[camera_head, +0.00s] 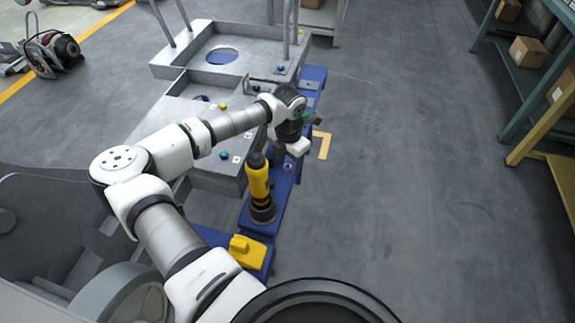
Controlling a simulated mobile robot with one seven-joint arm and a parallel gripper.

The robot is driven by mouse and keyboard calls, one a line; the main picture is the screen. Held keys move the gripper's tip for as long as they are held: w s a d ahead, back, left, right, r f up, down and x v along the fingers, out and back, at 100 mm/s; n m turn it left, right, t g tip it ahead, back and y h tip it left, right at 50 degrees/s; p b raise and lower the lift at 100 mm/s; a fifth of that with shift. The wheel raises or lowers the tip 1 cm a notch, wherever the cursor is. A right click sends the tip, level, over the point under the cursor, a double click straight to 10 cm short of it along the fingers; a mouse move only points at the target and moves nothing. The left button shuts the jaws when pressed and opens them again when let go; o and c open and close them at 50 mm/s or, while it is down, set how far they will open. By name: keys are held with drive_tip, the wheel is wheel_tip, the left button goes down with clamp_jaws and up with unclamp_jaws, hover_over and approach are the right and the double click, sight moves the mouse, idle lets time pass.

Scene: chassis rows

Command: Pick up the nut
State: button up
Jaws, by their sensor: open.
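My gripper (297,152) is at the end of my arm, low over the blue bench strip (283,205) along the right side of the grey chassis. It is small in this view and its fingertips are hard to make out; it is open. I see nothing held in it. A small roundish grey part (287,189), possibly the nut, lies on the blue strip below and a little left of the gripper. It is too small to tell its shape. Anything directly under the gripper is hidden by it.
A yellow and black power tool (260,187) stands upright on the strip, left of the gripper. A yellow block (246,251) sits nearer. The grey chassis (213,178) carries small coloured balls. Shelves with boxes (529,51) stand far right. The floor between is clear.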

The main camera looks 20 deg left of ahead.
drive_tip(key=shift+c, duration=0.4)
drive_tip(key=c, duration=0.9)
drive_tip(key=shift+o, duration=0.2)
